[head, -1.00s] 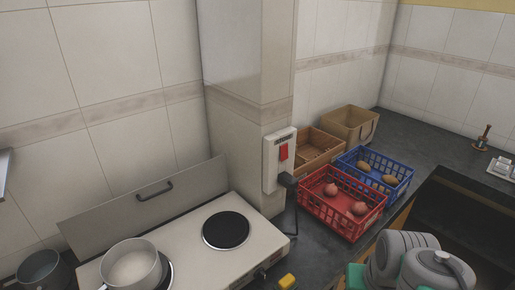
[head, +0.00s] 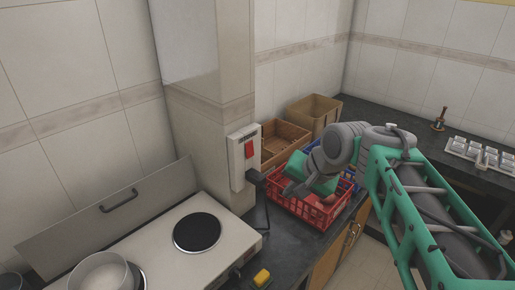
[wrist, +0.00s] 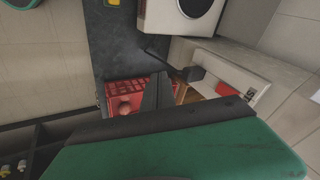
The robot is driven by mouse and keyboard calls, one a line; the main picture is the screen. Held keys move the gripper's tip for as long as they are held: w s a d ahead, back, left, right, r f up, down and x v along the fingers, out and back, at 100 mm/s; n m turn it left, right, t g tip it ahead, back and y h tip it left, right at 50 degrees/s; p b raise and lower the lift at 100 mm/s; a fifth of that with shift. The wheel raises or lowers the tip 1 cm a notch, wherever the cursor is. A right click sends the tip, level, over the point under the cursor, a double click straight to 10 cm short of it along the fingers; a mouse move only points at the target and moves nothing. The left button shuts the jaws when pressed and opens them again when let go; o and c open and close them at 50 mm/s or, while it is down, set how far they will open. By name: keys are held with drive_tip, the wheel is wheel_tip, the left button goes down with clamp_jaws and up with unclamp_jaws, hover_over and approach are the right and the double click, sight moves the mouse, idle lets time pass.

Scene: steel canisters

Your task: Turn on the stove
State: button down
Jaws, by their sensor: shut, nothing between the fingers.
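The stove (head: 165,255) is a white hot plate with two round black burners, at the lower left of the head view. Its corner also shows at the top of the wrist view (wrist: 160,15). A white wall box (head: 238,168) with a red switch (head: 249,149) is on the pillar beside it. The switch also shows in the wrist view (wrist: 226,90). A black plug (wrist: 192,73) sits at the box, with a cord. My gripper (head: 288,188) is shut and empty, over the red basket, right of the wall box and apart from it.
A pot (head: 103,272) stands on the left burner. The red basket (head: 325,216) with red vegetables is under my gripper, partly hidden; a blue basket and brown boxes (head: 318,115) stand behind. A yellow object (head: 262,278) lies at the counter's front.

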drive_tip(key=w+r+m+y+p, duration=0.1)
drive_tip(key=w+r+m+y, duration=0.1)
drive_tip(key=w+r+m, duration=0.2)
drive_tip(key=w+r, duration=0.3)
drive_tip(key=r, duration=0.1)
drive_tip(key=shift+w+r+t+y, duration=0.25)
drive_tip(key=shift+w+t+y, duration=0.05)
drive_tip(key=shift+w, duration=0.1)
drive_tip(key=shift+a, duration=0.1)
approach(251, 157)
wheel_tip(251, 157, down, 3)
drive_tip(key=w+a, duration=0.1)
drive_tip(key=w+a+f+p, duration=0.1)
drive_tip(key=w+a, duration=0.1)
drive_tip(key=shift+f, duration=0.15)
